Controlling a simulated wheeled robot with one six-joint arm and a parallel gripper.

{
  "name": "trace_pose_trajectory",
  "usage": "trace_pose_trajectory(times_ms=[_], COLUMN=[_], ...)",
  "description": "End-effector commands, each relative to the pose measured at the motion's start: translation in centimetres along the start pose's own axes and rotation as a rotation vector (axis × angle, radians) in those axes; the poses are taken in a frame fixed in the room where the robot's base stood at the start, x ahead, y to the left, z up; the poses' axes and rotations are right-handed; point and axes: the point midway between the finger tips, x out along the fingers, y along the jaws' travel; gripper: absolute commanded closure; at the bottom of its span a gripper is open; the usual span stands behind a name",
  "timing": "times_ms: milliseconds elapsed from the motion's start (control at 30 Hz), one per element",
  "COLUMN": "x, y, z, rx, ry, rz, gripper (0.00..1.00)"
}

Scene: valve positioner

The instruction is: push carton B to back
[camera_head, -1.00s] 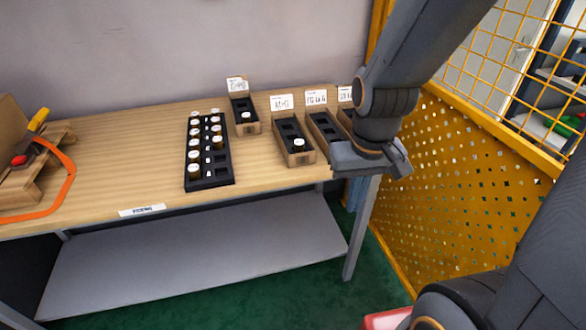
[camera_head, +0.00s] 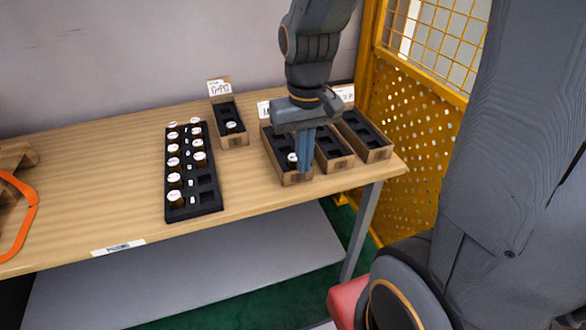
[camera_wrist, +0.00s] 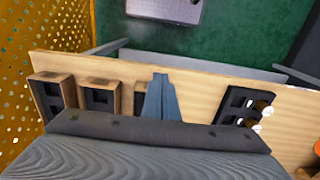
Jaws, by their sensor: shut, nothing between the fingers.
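Three open cardboard cartons with black inserts stand side by side at the right of the table: a left one (camera_head: 271,151), a middle one (camera_head: 336,161) and a right one (camera_head: 373,152). The left one holds a white-capped vial (camera_head: 292,157) near its front. A fourth carton (camera_head: 232,140) stands apart and farther back. The tags are too small or covered to tell which is carton B. My gripper (camera_head: 304,168) is shut and empty, pointing down at the front of the left carton, beside the vial. Contact cannot be told. The wrist view shows its blue fingers (camera_wrist: 161,78) partly hiding that carton.
A black rack (camera_head: 193,207) of several white-capped vials lies left of the cartons. An orange strap (camera_head: 20,225) is at the far left. A yellow mesh guard (camera_head: 405,115) rises right of the table.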

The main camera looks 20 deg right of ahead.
Motion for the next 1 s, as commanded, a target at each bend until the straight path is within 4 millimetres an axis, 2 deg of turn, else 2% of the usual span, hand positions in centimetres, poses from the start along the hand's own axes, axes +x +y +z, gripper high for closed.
trace_pose_trajectory(times_ms=[67, 167, 767, 1000], x=[-0.3, 0.5, 9.7, 9.5], y=[-0.1, -0.3, -0.2, -0.2], z=[-0.3, -0.3, -0.1, -3.2], rx=[-0.003, -0.007, -0.006, -0.005], ry=[-0.013, -0.016, -0.016, -0.012], rz=[0.000, 0.000, 0.000, 0.000], gripper=[1.00, 1.00, 1.00, 1.00])
